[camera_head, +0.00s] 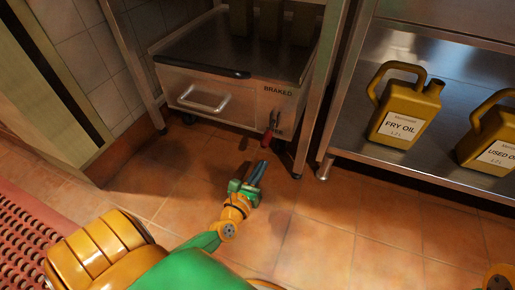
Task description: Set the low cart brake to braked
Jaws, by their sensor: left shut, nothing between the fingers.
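The low cart (190,55) is a steel box on casters, standing under a steel table frame. Its front face has a brake lever with a red grip (266,139) hanging from a small bracket. The word BRAKED is printed above the lever; a lower label beside the grip is partly hidden. The lever points downward, away from BRAKED. My left gripper (258,170) is shut and empty, low over the floor tiles just below the red grip, and appears apart from it. Only a small yellow part at the bottom right corner may belong to my right arm; its gripper does not show.
The cart has a handle (204,100) left of the lever. Steel table legs (319,90) stand close to the right of the lever. A shelf at right holds a fry oil jug (404,107) and a used oil jug (490,140). The tiled floor (350,230) in front is clear.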

